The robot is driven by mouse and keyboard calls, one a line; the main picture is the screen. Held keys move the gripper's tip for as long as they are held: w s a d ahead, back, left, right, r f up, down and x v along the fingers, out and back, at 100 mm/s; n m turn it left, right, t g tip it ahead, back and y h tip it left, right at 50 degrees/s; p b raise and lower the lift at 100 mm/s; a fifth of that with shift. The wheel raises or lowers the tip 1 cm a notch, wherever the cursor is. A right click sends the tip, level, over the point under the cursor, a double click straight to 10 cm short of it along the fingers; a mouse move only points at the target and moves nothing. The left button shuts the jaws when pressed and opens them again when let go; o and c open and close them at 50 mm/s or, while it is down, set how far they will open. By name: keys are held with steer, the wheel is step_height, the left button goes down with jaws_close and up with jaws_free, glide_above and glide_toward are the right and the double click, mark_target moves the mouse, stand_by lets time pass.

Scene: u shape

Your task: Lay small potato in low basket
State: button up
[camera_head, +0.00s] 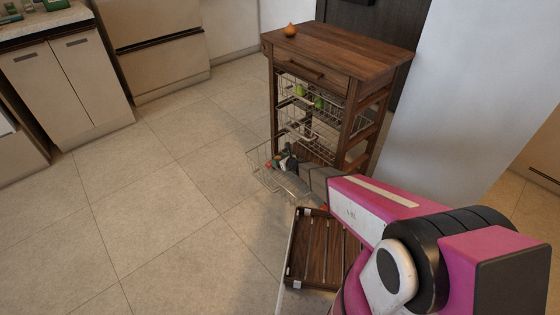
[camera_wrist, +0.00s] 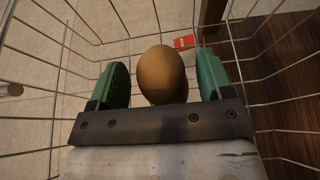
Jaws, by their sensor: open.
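A small brown potato (camera_wrist: 162,82) shows in the wrist view between the two green fingertips of my gripper (camera_wrist: 162,72). The fingers are open, with a narrow gap visible on each side of the potato. Wire walls of the low basket (camera_wrist: 275,68) surround the gripper and potato. In the head view, the low basket (camera_head: 257,172) juts out from the bottom of the wooden cart. My gripper (camera_head: 284,158) is at this basket, and the potato cannot be made out there. Whether the potato rests on the basket's floor is unclear.
The wooden cart (camera_head: 345,48) carries an onion-like item (camera_head: 290,30) on top. Green produce (camera_head: 319,102) lies in its upper wire basket (camera_head: 290,88). A slatted wooden tray (camera_head: 318,255) sits below my arm. A small red item (camera_wrist: 184,42) is beyond the potato. Floor at left is clear.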

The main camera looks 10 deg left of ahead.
steer(key=shift+r, duration=0.45)
steer(key=v, duration=1.2)
steer(key=shift+c, duration=0.3)
